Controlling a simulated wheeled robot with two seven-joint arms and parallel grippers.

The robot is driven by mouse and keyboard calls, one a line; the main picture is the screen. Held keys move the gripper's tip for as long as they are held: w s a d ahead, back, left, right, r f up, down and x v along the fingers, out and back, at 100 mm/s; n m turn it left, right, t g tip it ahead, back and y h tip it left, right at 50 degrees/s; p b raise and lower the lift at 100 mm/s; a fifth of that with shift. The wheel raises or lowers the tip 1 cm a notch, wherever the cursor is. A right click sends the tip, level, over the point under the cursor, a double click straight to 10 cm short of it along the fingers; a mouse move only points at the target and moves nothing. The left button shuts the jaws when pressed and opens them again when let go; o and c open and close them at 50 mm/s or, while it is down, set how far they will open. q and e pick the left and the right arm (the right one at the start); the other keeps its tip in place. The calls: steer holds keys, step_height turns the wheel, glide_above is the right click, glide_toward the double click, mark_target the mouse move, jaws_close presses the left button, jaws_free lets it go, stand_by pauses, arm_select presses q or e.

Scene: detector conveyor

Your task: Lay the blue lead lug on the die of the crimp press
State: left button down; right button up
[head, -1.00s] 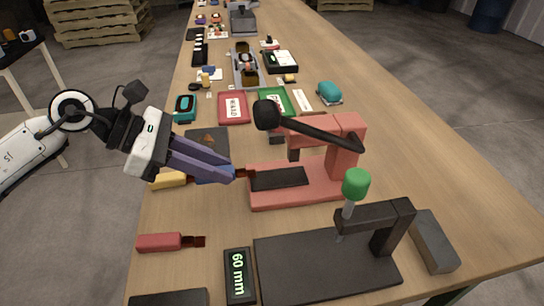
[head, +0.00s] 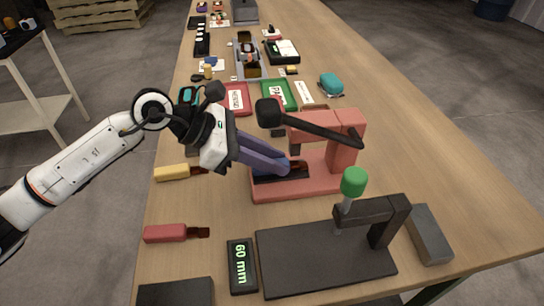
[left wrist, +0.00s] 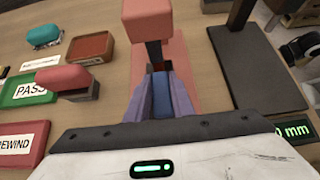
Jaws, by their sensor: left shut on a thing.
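The crimp press (head: 345,155) is red with a black lever and a dark die bed (head: 262,172) on its base. My left gripper (head: 295,168) reaches over the bed from the left, its purple fingers shut on the blue lead lug (left wrist: 162,102). In the head view, the lug's copper end shows past the fingertips, under the press head; most of its blue part is hidden. In the left wrist view, the blue part lies between the fingers, pointing at the dark ram below the red press head (left wrist: 148,20). I cannot tell whether the lug touches the die. My right gripper is not in view.
A yellow lug (head: 172,172) and a red lug (head: 165,233) lie at the left edge. A black-based stand with a green knob (head: 353,182) and a 60 mm display (head: 241,265) are in front. Red (head: 237,97) and green trays (head: 281,95) lie behind.

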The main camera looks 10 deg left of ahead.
arm_select(q)
steer(key=shift+f, duration=0.25)
steer(key=c, duration=1.5)
jaws_free()
steer(key=shift+r, duration=0.1)
steer(key=shift+c, duration=0.2)
steer(key=shift+r, duration=0.3)
steer(key=b+v, duration=0.1)
steer(key=v, duration=1.1)
steer(key=shift+f, duration=0.1)
